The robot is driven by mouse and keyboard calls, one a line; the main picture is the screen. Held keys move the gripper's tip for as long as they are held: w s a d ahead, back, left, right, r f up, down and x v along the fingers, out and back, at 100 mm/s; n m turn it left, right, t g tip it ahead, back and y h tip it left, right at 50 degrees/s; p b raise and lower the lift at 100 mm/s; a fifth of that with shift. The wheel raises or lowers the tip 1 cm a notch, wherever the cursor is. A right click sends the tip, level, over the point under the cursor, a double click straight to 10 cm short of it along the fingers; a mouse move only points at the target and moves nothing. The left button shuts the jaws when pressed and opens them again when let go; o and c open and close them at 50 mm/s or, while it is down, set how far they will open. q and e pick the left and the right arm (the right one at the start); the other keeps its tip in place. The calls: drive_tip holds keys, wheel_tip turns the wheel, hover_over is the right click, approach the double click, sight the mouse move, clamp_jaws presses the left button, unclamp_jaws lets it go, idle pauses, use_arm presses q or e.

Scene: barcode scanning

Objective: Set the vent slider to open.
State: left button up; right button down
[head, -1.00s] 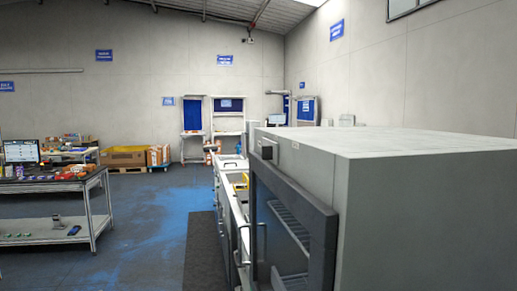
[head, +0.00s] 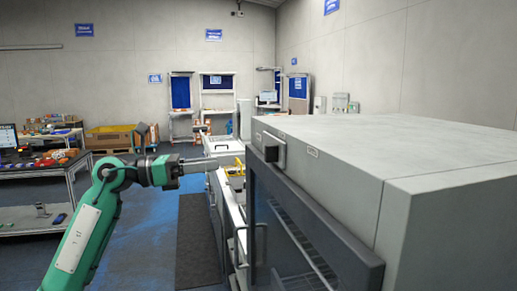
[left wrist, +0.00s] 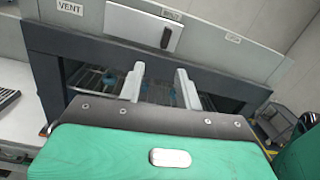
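The vent slider is a dark upright knob (left wrist: 167,37) at the right end of a pale plate (left wrist: 135,24) on the oven's front. A "VENT" label (left wrist: 70,7) is left of the plate, and a small label (left wrist: 172,14) above it is too blurred to read. The slider (head: 270,153) also shows in the head view, high on the oven front. My left gripper (head: 214,164) is left of the slider in the head view. In the left wrist view its fingers (left wrist: 159,78) are apart and empty, below the slider in the picture and not touching it. My right gripper is out of view.
The oven (head: 440,160) fills the right side, with a dark-framed glass door (head: 330,245) below the slider. A counter with a yellow item (head: 235,170) runs behind. A cart (left wrist: 285,120) stands at right in the wrist view. Open floor lies to the left.

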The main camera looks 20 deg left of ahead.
sight(267, 148)
use_arm(q)
drive_tip(key=w+d+r+m+p, duration=0.1)
drive_tip(key=w+d+r+p, duration=0.1)
drive_tip(key=w+d+p, duration=0.4)
drive_tip(key=d, duration=0.5)
drive_tip(key=shift+w+d+y, duration=0.15)
drive_tip(key=shift+d+y, duration=0.1)
drive_tip(key=shift+y, duration=0.05)
clamp_jaws()
